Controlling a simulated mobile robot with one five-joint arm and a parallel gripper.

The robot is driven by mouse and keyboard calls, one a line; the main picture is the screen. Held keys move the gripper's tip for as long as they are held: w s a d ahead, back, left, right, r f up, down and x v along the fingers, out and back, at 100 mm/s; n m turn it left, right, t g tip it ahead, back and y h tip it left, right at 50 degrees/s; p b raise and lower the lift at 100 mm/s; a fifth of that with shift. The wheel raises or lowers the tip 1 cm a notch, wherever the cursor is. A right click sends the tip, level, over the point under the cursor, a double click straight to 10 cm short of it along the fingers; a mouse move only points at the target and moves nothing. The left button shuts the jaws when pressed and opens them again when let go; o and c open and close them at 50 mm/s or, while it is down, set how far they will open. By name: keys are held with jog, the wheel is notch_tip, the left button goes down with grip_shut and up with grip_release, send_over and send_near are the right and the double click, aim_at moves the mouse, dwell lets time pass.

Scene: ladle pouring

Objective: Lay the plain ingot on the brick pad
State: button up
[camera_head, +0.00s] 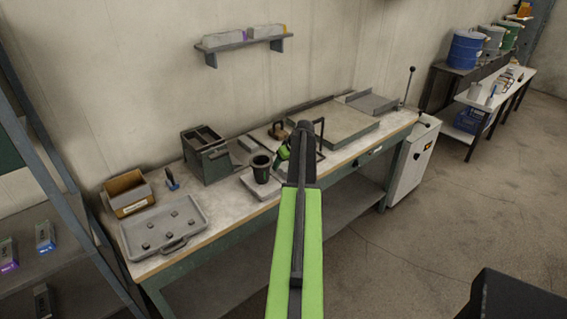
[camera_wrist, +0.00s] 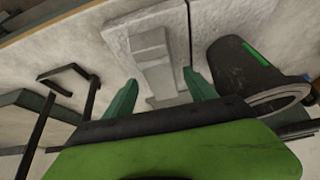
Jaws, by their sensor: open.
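In the wrist view a plain grey ingot (camera_wrist: 150,45) lies on a pale grey slab, which I take to be the brick pad (camera_wrist: 116,40). My gripper (camera_wrist: 161,80) is open, with its two green fingers spread to either side of the ingot's near end. The fingers do not appear to press on the ingot; whether they touch it I cannot tell. In the head view my own arm hides the ingot and most of the pad, and only a bit of green gripper shows beside the arm.
A dark crucible (camera_head: 262,170) stands left of my arm; it also shows in the wrist view (camera_wrist: 240,75). A dark bent frame (camera_head: 320,135) stands to the right.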

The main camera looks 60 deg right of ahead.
jog(key=p+v, duration=0.8)
jog(key=v, duration=0.3)
jog(key=shift+p, duration=0.4)
jog(key=shift+a, duration=0.1)
